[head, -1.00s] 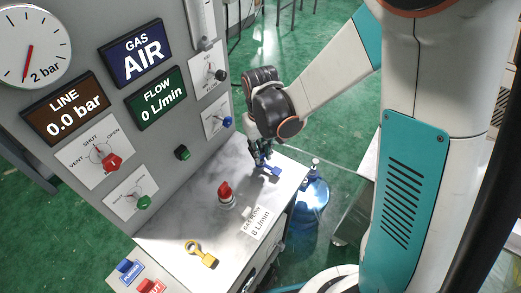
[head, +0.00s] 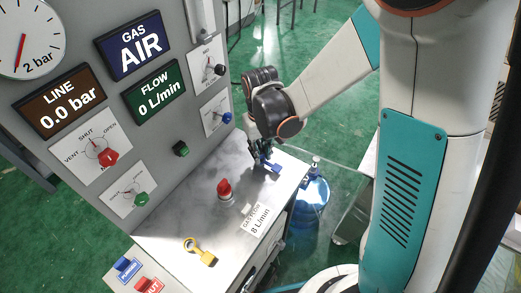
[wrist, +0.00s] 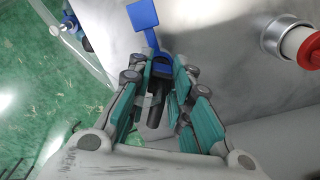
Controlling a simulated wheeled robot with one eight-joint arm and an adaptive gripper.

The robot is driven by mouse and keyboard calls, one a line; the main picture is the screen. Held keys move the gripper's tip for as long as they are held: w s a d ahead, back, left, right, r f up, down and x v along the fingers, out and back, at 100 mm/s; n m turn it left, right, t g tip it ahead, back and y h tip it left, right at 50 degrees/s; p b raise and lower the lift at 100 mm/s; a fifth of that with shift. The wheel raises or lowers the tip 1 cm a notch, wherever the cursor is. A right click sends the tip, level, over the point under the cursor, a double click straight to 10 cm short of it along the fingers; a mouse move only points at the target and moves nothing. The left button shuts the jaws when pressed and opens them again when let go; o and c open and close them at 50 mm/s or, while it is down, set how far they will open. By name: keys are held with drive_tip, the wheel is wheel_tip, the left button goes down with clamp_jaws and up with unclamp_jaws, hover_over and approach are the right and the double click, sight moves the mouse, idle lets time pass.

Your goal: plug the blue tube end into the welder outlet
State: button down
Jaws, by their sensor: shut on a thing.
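My gripper (head: 263,158) points down at the far right corner of the steel bench top (head: 178,222). In the wrist view, my gripper (wrist: 160,78) has its teal-padded fingers closed around a dark cylindrical piece, which I take as the blue tube end (wrist: 155,105). A blue collar with a square blue tag (wrist: 143,15) sits at the fingertips; the tag also shows in the head view (head: 274,168). The fingers hide most of the piece, and I cannot tell whether it is seated in anything. I cannot make out which fitting is the welder outlet.
A red-capped fitting (head: 225,188) stands on the bench, also in the wrist view (wrist: 288,38). A yellow ring and tag (head: 200,250) lies near the front. The gauge panel (head: 170,175) rises on the left. A blue bottle (head: 312,195) stands beyond the right bench edge.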

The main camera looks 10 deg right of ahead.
drive_tip(key=shift+s+f, duration=0.1)
idle(0.3)
drive_tip(key=c, duration=1)
unclamp_jaws()
drive_tip(key=shift+r+p, duration=1.95)
drive_tip(key=shift+r, duration=1.05)
